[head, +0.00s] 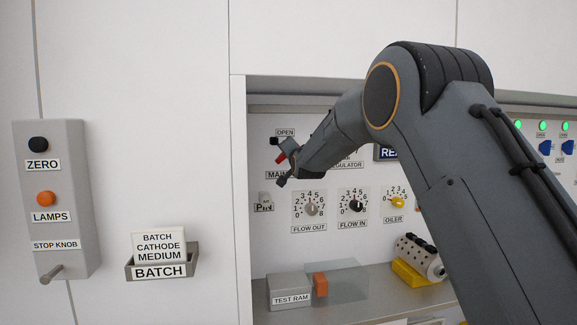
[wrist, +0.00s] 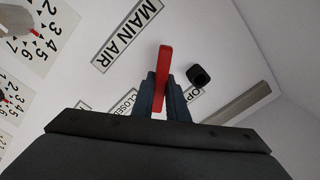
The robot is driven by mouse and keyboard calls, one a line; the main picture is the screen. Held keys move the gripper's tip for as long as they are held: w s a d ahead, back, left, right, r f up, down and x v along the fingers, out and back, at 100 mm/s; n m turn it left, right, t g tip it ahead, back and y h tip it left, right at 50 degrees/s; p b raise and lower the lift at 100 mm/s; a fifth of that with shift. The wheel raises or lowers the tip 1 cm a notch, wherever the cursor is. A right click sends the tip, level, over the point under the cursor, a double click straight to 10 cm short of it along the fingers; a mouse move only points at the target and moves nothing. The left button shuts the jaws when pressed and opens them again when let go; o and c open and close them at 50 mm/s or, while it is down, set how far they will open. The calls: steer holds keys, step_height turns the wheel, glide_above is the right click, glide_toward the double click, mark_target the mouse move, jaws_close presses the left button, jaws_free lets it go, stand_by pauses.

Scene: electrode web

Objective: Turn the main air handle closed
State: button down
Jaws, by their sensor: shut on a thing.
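The main air handle (wrist: 165,62) is a red lever on the white panel. In the wrist view it stands between the two fingers of my gripper (wrist: 162,88), which is shut on it. The MAIN AIR label (wrist: 127,34) is to its upper left. The CLOSED label (wrist: 118,106) is on the left of the fingers and the OPEN label (wrist: 193,98) on the right, both partly covered. In the head view my gripper (head: 284,165) is at the panel below the OPEN label (head: 285,132), with a little red of the handle (head: 281,158) showing.
A small black peg (wrist: 200,76) stands right of the handle in the wrist view. Below the handle in the head view are the FLOW OUT dial (head: 311,209), FLOW IN dial (head: 355,206) and yellow OILER knob (head: 397,202). The recess's left edge (head: 239,190) is close by.

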steer(key=m+b, duration=0.1)
steer(key=b, duration=0.1)
steer(key=m+b, duration=0.4)
steer(key=shift+w+f+b, duration=0.1)
steer(key=shift+f+b, duration=0.25)
steer(key=shift+b, duration=0.05)
steer(key=m+b, duration=0.2)
steer(key=b, duration=0.1)
steer(key=shift+d+r+m, duration=0.1)
steer(key=shift+m, duration=0.3)
steer(key=c, duration=1.7)
jaws_free()
steer(key=shift+c, duration=0.2)
steer(key=b+v, duration=0.1)
steer(key=v, duration=0.7)
